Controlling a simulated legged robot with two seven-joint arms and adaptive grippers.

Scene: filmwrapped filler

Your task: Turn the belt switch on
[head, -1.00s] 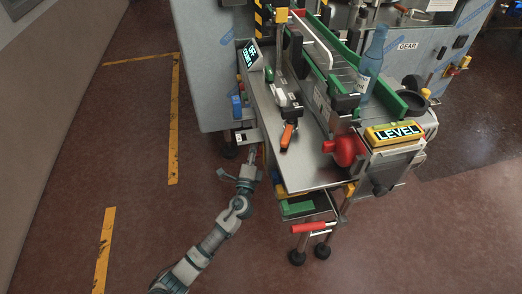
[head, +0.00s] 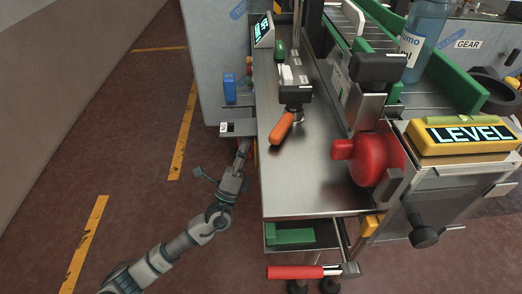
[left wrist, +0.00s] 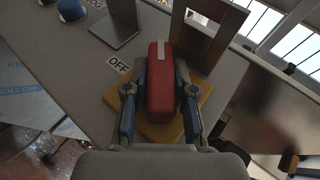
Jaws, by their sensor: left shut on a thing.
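The belt switch shows in the left wrist view as a red lever (left wrist: 160,82) with a pale stripe, standing over a yellow plate (left wrist: 150,129). An OFF label (left wrist: 118,65) lies on the grey panel to its upper left. My left gripper (left wrist: 161,95) is shut on the red lever, one finger on each side of it. In the head view my left gripper (head: 243,148) is at the left side of the steel bench, just below a small grey labelled bracket (head: 238,128). The red lever cannot be made out there. My right gripper is not in view.
The steel bench (head: 315,185) carries an orange-handled tool (head: 282,128). A red bulb (head: 376,162), a yellow LEVEL sign (head: 465,136) and a blue bottle (head: 424,40) stand to the right. A red-gripped bar (head: 295,272) juts out low in front. The floor at left is clear.

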